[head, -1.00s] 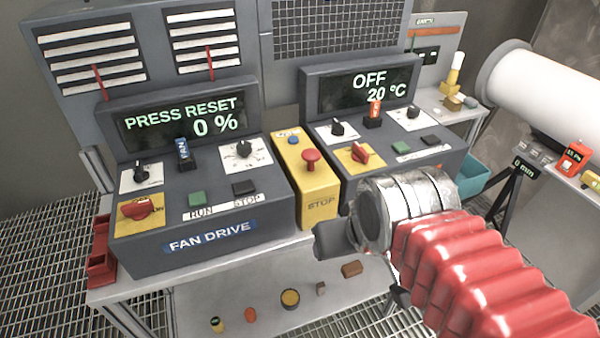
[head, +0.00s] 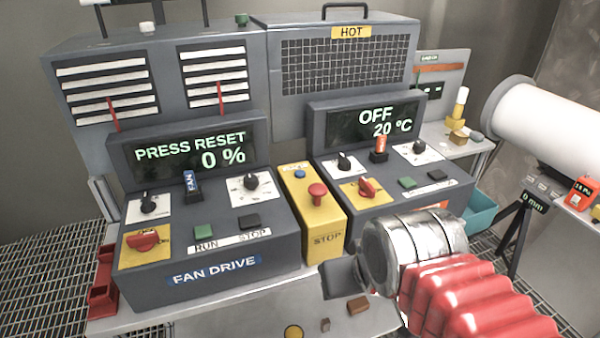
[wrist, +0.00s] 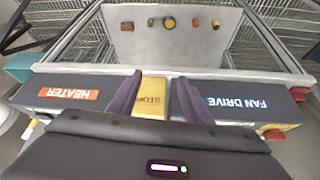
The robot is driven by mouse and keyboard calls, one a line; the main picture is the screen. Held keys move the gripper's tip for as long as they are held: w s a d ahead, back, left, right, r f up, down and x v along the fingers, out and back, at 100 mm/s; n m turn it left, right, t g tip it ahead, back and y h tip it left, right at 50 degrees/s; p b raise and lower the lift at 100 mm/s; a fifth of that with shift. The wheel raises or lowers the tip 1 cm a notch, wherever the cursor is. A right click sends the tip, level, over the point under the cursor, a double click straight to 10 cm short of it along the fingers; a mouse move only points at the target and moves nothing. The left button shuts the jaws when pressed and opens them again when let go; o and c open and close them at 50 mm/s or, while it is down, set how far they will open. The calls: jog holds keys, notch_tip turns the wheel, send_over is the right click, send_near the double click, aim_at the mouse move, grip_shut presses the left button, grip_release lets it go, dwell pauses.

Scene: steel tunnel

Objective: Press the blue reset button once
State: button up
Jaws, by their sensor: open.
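The blue reset button (head: 300,174) is a small round cap at the back of the yellow stop box (head: 327,222), behind the red mushroom stop button (head: 317,190). The box stands between the two grey consoles. The fan drive display (head: 190,150) reads "PRESS RESET 0 %". My gripper (head: 340,278) is low in front of the yellow box, apart from the button. In the wrist view, my gripper's two fingers (wrist: 158,98) are apart and empty, with the box's yellow "STOP" front (wrist: 150,98) between them. The blue button is hidden there.
The fan drive console (head: 215,262) stands left of the box, and the heater console (head: 410,192) stands right. Their knobs and switches stick up near the box. Several small objects lie on a lower surface in front (wrist: 215,45). A white pipe (head: 545,125) is at right.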

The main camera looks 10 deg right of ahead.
grip_shut()
dwell(0.3)
dwell(1.1)
